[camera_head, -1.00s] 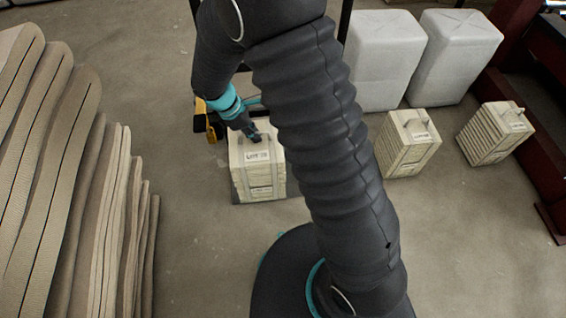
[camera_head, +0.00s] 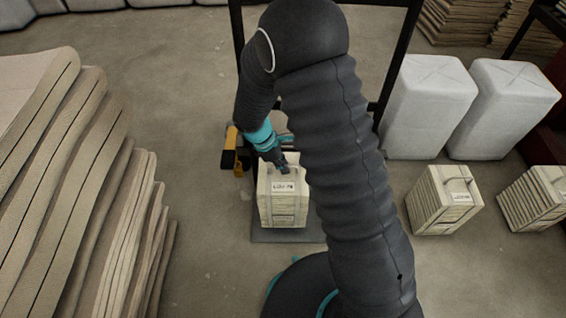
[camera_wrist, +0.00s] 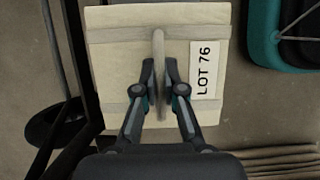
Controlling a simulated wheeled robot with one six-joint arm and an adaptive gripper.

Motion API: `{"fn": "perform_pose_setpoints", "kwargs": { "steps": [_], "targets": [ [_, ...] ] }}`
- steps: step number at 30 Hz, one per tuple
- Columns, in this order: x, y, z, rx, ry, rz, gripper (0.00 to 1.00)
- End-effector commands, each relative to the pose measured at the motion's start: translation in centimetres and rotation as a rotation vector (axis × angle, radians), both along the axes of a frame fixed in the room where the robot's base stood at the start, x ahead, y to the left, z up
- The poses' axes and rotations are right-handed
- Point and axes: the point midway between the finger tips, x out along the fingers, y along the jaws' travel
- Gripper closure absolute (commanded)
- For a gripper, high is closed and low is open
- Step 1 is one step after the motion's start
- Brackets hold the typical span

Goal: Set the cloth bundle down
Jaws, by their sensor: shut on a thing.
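The cloth bundle (camera_head: 282,208) is a cream, strapped stack of folded cloth with a white label and a handle strap on top. It hangs or rests upright over a dark flat plate (camera_head: 290,237); I cannot tell whether it touches it. In the wrist view the bundle (camera_wrist: 112,62) shows from above, its label reading LOT 76. My gripper (camera_wrist: 160,72) is shut on the handle strap, one finger on each side. In the head view my gripper (camera_head: 282,166) is at the bundle's top, partly hidden by the handle.
Tall stacks of folded cloth (camera_head: 75,180) stand at the left. Two similar bundles (camera_head: 440,200) (camera_head: 535,198) sit on the floor at the right, before white wrapped blocks (camera_head: 425,105). A dark frame with posts (camera_head: 236,50) rises behind the plate. A yellow-black object (camera_head: 231,150) is beside it.

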Motion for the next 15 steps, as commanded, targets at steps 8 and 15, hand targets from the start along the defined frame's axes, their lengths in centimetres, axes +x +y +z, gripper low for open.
{"fn": "perform_pose_setpoints", "kwargs": {
  "steps": [8,15],
  "targets": [
    [0.0,0.2,-2.1,0.000,0.000,0.004,1.00],
    [0.0,0.3,-3.7,0.001,-0.003,0.006,1.00]
  ]
}}
